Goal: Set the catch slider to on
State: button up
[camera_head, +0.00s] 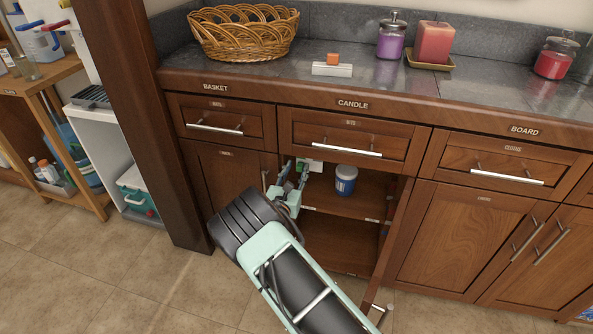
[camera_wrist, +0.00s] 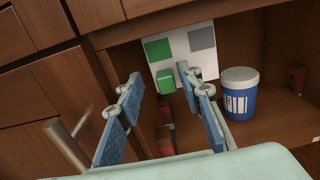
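A white panel (camera_wrist: 183,52) stands inside the open cabinet at its left, with a green square at left and a grey square at right. A small green block (camera_wrist: 166,82), apparently the slider's knob, sits below the green square. I cannot read any catch label. In the head view the panel (camera_head: 312,165) is partly hidden by my gripper (camera_head: 289,180). My gripper (camera_wrist: 159,76) is open, its blue fingers apart and empty. In the wrist view the green block shows between the fingertips; whether they reach around it is unclear.
A blue tub with a white lid (camera_wrist: 240,93) stands right of the panel on the shelf; it also shows in the head view (camera_head: 345,180). The open cabinet door (camera_head: 397,240) is at right. A handle (camera_wrist: 66,145) is at left. An orange block on a white base (camera_head: 332,69) sits on the counter.

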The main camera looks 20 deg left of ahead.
jog(key=shift+s, duration=0.1)
jog(key=s, duration=1.1)
jog(key=shift+s+d, duration=0.35)
jog(key=shift+s, duration=0.05)
jog(key=shift+r, duration=0.1)
